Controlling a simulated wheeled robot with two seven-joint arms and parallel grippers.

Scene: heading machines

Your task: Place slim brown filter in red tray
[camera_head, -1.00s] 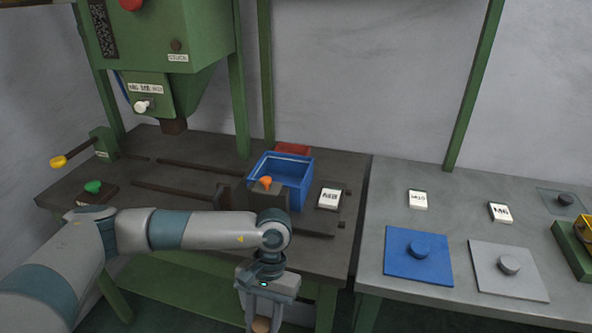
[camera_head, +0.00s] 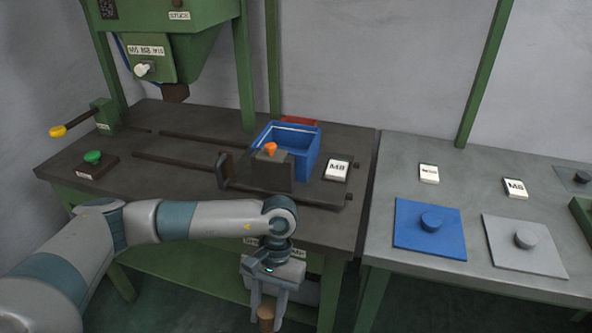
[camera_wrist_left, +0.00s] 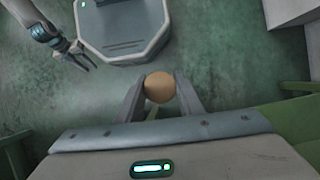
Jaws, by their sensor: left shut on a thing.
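My left gripper (camera_head: 267,312) hangs low in front of the dark workbench in the head view. It is shut on a slim brown filter (camera_head: 266,312). In the left wrist view the filter's round tan end (camera_wrist_left: 158,87) sits between the two fingers, above the floor. A red tray (camera_head: 299,120) shows only as a small strip behind the blue bin; most of it is hidden. My right gripper (camera_wrist_left: 80,58) shows small at the upper left of the left wrist view, with its fingers apart, away from the filter.
A blue bin (camera_head: 311,155) and a grey block with an orange knob (camera_head: 270,148) stand on the dark bench (camera_head: 180,190). A green machine (camera_head: 190,50) rises at the back left. A grey table (camera_head: 375,235) with blue and grey plates adjoins on the right.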

